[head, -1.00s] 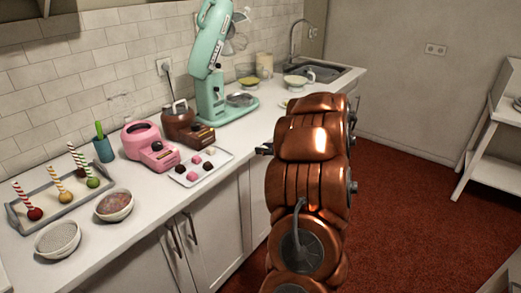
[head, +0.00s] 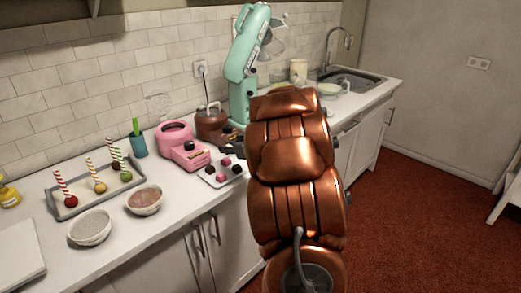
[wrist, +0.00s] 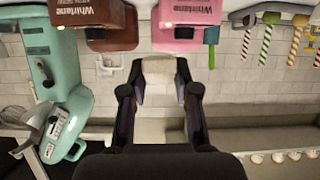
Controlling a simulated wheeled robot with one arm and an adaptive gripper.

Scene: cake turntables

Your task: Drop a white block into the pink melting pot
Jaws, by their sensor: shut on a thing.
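The pink melting pot (head: 182,148) stands on the counter beside the wall, and shows in the wrist view (wrist: 190,27) above and right of my fingers. My gripper (wrist: 160,82) is shut on a white block (wrist: 158,72), gripped between both fingertips in the wrist view. In the head view my gripper (head: 232,149) is a dark shape right of the pink pot, near the white tray (head: 208,180). The held block cannot be made out there. The tray carries several pink and dark blocks.
A brown melting pot (head: 211,122) stands right of the pink one, with a mint stand mixer (head: 243,85) further right. Left are a teal cup (head: 138,147), two bowls (head: 145,201) and a tray with striped sticks (head: 75,207). The counter's front edge is clear.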

